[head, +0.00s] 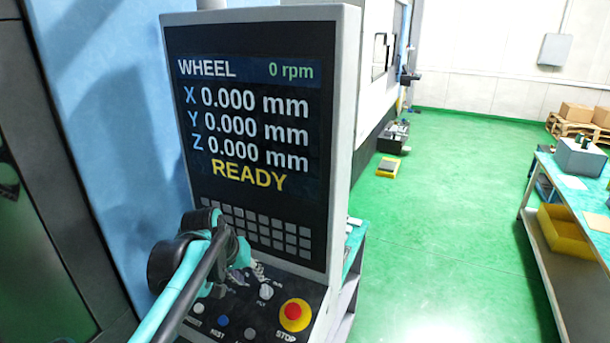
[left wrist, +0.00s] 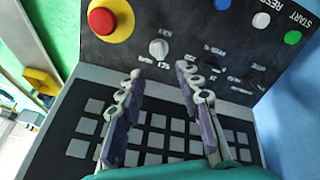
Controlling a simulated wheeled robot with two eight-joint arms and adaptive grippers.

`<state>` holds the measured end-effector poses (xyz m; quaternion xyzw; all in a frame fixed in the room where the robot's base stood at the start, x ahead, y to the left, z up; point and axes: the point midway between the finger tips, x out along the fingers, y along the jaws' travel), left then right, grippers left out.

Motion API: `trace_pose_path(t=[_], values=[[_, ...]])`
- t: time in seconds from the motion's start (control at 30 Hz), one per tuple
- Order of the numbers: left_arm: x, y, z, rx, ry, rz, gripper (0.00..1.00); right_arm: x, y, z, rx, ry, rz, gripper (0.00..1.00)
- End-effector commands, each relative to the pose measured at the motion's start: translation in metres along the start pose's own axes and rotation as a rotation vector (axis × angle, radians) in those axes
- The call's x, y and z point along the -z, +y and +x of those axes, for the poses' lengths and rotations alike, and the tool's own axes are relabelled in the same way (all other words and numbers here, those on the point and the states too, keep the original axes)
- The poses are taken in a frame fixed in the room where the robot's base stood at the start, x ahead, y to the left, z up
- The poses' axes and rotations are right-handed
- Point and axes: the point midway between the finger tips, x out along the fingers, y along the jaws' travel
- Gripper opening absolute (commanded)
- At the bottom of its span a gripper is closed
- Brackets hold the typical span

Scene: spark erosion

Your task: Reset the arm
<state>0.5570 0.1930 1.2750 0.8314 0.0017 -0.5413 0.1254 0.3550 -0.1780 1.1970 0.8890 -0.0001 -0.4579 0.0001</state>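My left gripper (head: 240,278) is in front of the control console (head: 322,150), just over its sloped button panel. In the left wrist view the two fingers (left wrist: 160,74) stand apart with the panel showing between them and nothing held. The red STOP button (head: 295,314) is on a yellow base. My right gripper is out of view.
The console screen (head: 245,115) reads WHEEL 0 rpm, X, Y and Z 0.000 mm, READY. A white knob (left wrist: 158,47) and dark knobs (left wrist: 212,60) stick up from the panel.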

Motion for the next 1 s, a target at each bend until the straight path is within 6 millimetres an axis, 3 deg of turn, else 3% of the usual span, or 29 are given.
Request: trace_pose_path(t=[0.17, 0.3, 0.4, 0.5, 0.6, 0.7, 0.93, 1.0], values=[[-0.080, -0.012, 0.029, 0.030, 0.048, 0.057, 0.34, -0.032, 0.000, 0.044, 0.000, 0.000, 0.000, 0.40], [-0.157, -0.028, 0.061, 0.063, 0.104, 0.118, 0.34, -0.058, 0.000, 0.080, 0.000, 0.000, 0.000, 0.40], [-0.205, -0.041, 0.086, 0.082, 0.140, 0.158, 0.34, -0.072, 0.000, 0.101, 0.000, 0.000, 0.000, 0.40], [-0.241, -0.051, 0.107, 0.097, 0.169, 0.191, 0.34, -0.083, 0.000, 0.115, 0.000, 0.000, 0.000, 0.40], [-0.263, -0.058, 0.121, 0.106, 0.190, 0.212, 0.34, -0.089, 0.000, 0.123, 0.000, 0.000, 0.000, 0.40], [-0.274, -0.062, 0.128, 0.111, 0.200, 0.224, 0.34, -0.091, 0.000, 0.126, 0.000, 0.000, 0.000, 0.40], [-0.275, -0.062, 0.127, 0.112, 0.203, 0.227, 0.34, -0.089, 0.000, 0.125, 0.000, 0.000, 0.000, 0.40], [-0.274, -0.062, 0.127, 0.112, 0.203, 0.226, 0.34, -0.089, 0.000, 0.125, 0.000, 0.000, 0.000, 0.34]])
